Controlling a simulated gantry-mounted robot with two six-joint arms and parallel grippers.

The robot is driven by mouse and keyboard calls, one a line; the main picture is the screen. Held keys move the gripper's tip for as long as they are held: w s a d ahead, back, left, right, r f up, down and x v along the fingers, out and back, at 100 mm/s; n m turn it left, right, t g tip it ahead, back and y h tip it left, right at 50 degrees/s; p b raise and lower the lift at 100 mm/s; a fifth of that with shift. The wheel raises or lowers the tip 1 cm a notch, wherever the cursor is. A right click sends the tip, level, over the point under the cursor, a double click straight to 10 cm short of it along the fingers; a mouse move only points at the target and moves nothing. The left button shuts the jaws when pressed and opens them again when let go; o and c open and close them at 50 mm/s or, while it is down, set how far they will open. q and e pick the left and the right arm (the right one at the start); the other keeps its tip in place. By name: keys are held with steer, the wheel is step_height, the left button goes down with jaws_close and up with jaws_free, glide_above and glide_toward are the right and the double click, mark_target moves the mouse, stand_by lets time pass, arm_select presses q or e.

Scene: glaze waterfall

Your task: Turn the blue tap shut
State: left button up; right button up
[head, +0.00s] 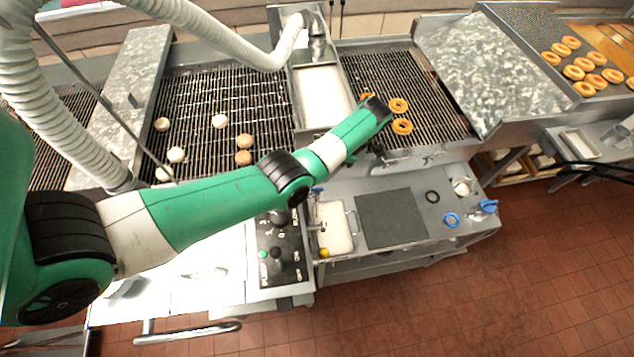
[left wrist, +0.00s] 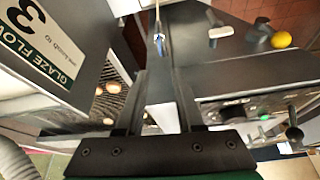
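The blue tap (left wrist: 158,38) shows in the left wrist view as a small blue-tipped handle at top centre, beyond the gap between my fingers. In the head view a small blue piece (head: 317,190), likely the same tap, shows just below my green arm and is partly hidden. My left gripper (left wrist: 160,78) has its two dark fingers apart with nothing between them; the tap appears ahead of the tips, and I see no contact. In the head view my left arm hides most of the gripper. My right gripper is not in view.
A control panel (head: 280,250) with a green button stands left of a white tray (head: 335,228). A yellow knob (head: 324,252) is at the tray's front. A glaze flow sign (left wrist: 40,50) is at left in the wrist view. Orange rings (head: 402,127) lie on the right grill.

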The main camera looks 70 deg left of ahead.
mark_target(317, 190)
arm_select(q)
steer(key=b+x, duration=0.3)
steer(key=x, duration=0.6)
steer(key=shift+d, duration=0.1)
steer(key=shift+s+f, duration=0.1)
steer(key=shift+f, duration=0.35)
jaws_close()
